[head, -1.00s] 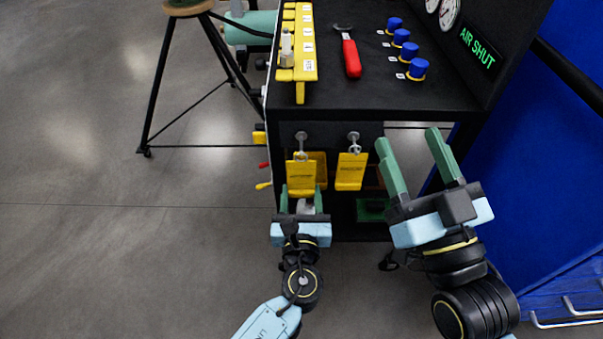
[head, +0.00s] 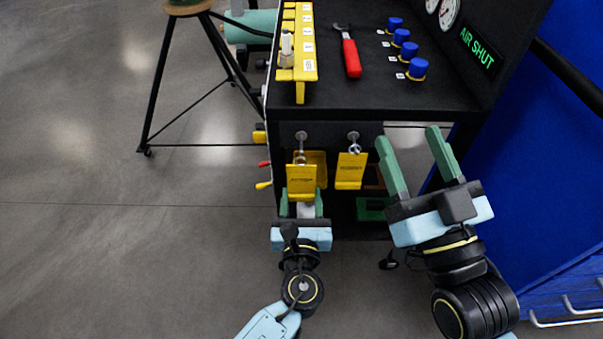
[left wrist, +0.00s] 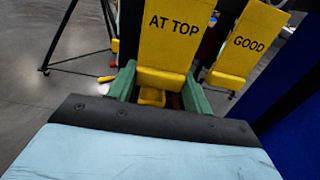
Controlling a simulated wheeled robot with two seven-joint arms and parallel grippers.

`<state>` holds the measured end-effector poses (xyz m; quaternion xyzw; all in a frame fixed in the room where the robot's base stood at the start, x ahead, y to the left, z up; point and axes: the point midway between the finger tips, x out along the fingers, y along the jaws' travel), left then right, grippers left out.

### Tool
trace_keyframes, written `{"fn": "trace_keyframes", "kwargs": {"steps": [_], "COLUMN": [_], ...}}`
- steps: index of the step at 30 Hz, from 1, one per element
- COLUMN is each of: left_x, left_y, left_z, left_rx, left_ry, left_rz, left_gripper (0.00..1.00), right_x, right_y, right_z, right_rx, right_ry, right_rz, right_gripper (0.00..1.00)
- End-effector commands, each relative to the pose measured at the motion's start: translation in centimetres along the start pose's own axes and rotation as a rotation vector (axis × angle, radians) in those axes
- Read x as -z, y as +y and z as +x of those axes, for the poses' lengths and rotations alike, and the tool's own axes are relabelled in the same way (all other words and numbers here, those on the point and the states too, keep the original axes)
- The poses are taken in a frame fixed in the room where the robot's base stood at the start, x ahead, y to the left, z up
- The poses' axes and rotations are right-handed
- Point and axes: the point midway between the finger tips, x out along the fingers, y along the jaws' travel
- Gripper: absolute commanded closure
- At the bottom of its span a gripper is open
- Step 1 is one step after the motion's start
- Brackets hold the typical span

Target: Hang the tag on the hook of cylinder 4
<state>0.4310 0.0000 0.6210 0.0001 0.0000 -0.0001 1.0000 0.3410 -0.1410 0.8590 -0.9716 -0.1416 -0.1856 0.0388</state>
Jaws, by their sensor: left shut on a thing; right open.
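My left gripper (head: 302,199) is shut on a yellow tag (head: 301,180) in front of the cart's dark front face. In the left wrist view the tag (left wrist: 168,42) reads "AT TOP" and stands between the green fingers (left wrist: 160,84). The tag's top is just below a round metal hook (head: 301,137); I cannot tell whether its ring is on the hook. A second yellow tag (head: 350,172) hangs from the hook to the right (head: 353,137); in the wrist view it reads "GOOD" (left wrist: 247,43). My right gripper (head: 408,142) is open and empty. I cannot read any cylinder number.
The black cart top (head: 400,100) carries a yellow rack (head: 305,70), a red-handled wrench (head: 351,55) and several blue knobs (head: 417,67). A yellow part shows behind the held tag. A blue panel (head: 550,170) stands right.

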Motion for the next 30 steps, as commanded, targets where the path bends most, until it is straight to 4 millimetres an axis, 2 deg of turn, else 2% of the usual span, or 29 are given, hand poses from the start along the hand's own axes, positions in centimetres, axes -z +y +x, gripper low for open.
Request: {"fn": "trace_keyframes", "kwargs": {"steps": [24, 30], "left_x": [0.0, 0.0], "left_y": [0.0, 0.0], "left_z": [-3.7, -4.0], "left_rx": [0.000, 0.000], "left_ry": [0.001, -0.001], "left_rz": [0.002, 0.000], "left_gripper": [0.91, 0.91], "right_x": [0.8, 0.9], "right_y": [0.0, 0.0], "right_z": [0.3, 0.3], "right_rx": [0.000, 0.000], "right_ry": [0.000, 0.000], "right_rz": [0.000, 0.000], "right_gripper": [0.42, 0.42]}}
